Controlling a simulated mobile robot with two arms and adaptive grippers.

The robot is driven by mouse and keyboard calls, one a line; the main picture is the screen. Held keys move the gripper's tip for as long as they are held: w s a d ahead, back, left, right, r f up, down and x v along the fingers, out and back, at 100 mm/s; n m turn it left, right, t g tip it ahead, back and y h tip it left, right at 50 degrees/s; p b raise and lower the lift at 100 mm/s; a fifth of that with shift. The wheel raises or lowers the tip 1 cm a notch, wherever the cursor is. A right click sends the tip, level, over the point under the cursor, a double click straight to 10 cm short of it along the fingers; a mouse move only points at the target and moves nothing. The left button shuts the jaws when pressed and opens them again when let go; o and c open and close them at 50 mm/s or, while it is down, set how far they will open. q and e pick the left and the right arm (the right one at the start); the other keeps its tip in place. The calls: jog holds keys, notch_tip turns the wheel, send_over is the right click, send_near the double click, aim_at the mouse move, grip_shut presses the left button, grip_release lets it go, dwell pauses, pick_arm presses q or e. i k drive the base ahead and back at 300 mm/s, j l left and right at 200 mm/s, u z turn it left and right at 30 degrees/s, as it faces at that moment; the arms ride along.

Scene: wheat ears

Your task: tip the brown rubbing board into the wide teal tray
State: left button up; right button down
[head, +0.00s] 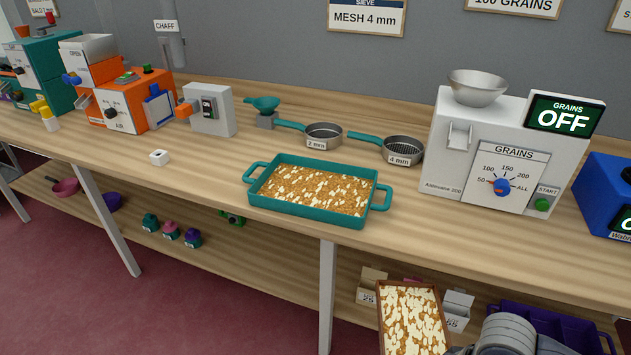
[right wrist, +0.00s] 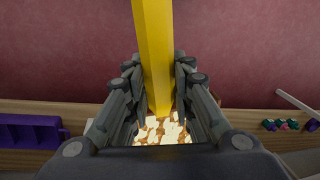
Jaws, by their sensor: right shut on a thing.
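The wide teal tray (head: 377,213) stands on the bench in the middle of the head view, with brown grain and pale flakes spread inside. The brown rubbing board (head: 381,322) is at the lower edge of the head view, in front of the bench, bearing a similar mix. Part of its load (right wrist: 160,131) shows between my fingers in the right wrist view. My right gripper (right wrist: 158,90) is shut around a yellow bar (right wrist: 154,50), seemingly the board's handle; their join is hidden. In the head view, only grey parts of my right arm show beside the board. My left gripper is not in view.
Two sieves (head: 323,136) (head: 402,150) lie behind the tray. A lower shelf holds a purple crate (head: 560,325) and small boxes (head: 370,284). The bench front beside the tray is clear.

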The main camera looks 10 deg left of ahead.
aim_at(329, 192)
jog(key=i+j+z, duration=0.15)
jog(key=j, duration=2.15)
jog(key=i+j+z, duration=0.2)
jog(key=j, duration=2.1)
jog(key=k, duration=0.1)
